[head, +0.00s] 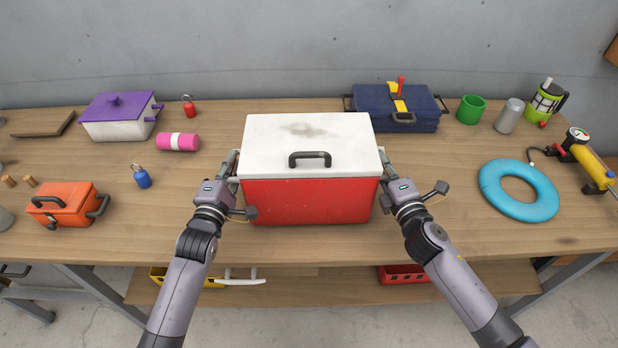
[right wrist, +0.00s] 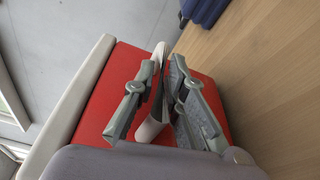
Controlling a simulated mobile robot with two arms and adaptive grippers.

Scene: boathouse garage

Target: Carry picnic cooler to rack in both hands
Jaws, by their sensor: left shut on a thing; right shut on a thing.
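The picnic cooler (head: 312,200) is a red box with a white lid and a dark top handle, in the middle of the workbench (head: 455,220). It looks level; I cannot tell whether it rests on the bench or is just above it. My left gripper (head: 232,167) is at its left side, shut on it, with the fingertips partly hidden. My right gripper (head: 385,167) is shut at its right side. In the right wrist view the fingers (right wrist: 165,75) close around a white side handle (right wrist: 150,128) against the red wall (right wrist: 108,85). No rack is clearly identifiable.
A navy toolbox (head: 425,122) stands close behind right. A blue ring (head: 518,190), green cup (head: 471,109) and yellow pump (head: 590,165) lie at right. A white-purple pot (head: 118,128), pink roll (head: 178,142), blue weight (head: 141,177) and orange box (head: 65,212) are left. Crates sit underneath.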

